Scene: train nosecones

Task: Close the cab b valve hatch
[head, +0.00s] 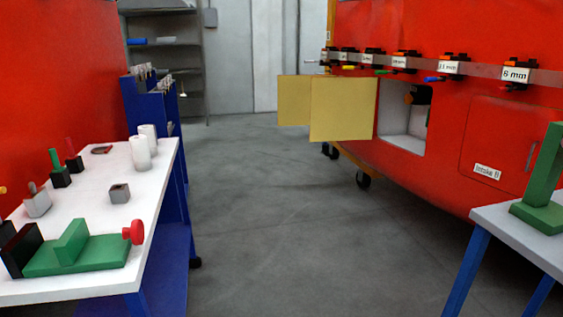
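A red nosecone (450,170) stands on the right. A yellow hatch door (343,108) stands swung open at the left edge of a square opening (400,139) in it. A second yellow panel (294,100) stands out behind and left of the first, partly hidden by it. Inside the opening are pale walls and a dark part with an orange piece (414,95). No label naming the cab b valve hatch is readable on either yellow panel. My gripper is not in view.
A shut red hatch (500,143) with a small label is right of the opening. Tools hang on a strip (480,72) above. A white workbench (80,199) stands left, a grey-topped table (515,222) front right. Grey floor (290,220) between is clear.

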